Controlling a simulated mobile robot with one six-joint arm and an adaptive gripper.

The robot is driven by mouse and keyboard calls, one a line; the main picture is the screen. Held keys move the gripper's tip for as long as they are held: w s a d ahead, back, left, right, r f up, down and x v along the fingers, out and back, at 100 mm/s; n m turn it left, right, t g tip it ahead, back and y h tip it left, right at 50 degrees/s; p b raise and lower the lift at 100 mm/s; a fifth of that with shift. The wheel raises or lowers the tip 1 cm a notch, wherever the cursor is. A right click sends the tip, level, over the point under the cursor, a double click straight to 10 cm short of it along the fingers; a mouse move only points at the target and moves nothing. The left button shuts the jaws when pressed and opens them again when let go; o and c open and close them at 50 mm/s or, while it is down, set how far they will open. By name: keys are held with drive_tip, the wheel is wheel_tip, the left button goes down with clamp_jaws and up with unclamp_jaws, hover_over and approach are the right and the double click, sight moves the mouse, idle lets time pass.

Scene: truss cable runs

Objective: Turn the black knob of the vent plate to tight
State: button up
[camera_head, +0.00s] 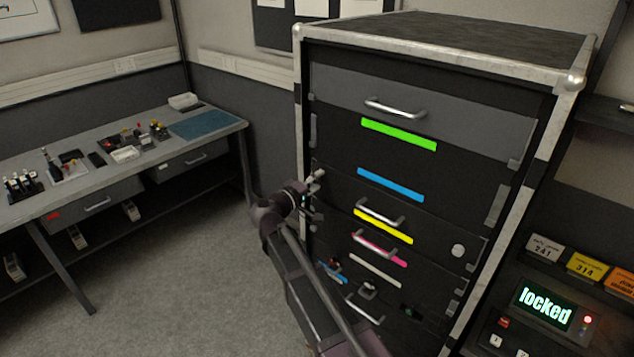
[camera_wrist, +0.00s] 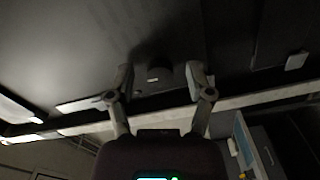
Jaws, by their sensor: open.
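In the wrist view a dark, knob-like shape (camera_wrist: 160,73) stands on a dark panel between my two fingers, with a small pale mark on it. Its outline is dim and its turn position cannot be read. My gripper (camera_wrist: 159,86) is open, one finger on each side of the knob, with gaps showing; contact is not visible. In the head view my gripper (camera_head: 319,195) is at the left edge of the black rack (camera_head: 455,115), level with the rows between the blue and yellow strips. The knob is not clearly seen there, and the gripper covers that spot.
Drawer handles (camera_head: 380,212) and coloured strips lie right of my gripper on the rack front. The rack's metal post (camera_head: 299,110) runs close by on the left. A display (camera_head: 544,303) at right reads "locked". A workbench (camera_head: 100,195) stands left, with open floor between.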

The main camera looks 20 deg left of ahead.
drive_tip(key=v, duration=1.2)
idle(0.3)
drive_tip(key=shift+s, duration=0.1)
idle(0.4)
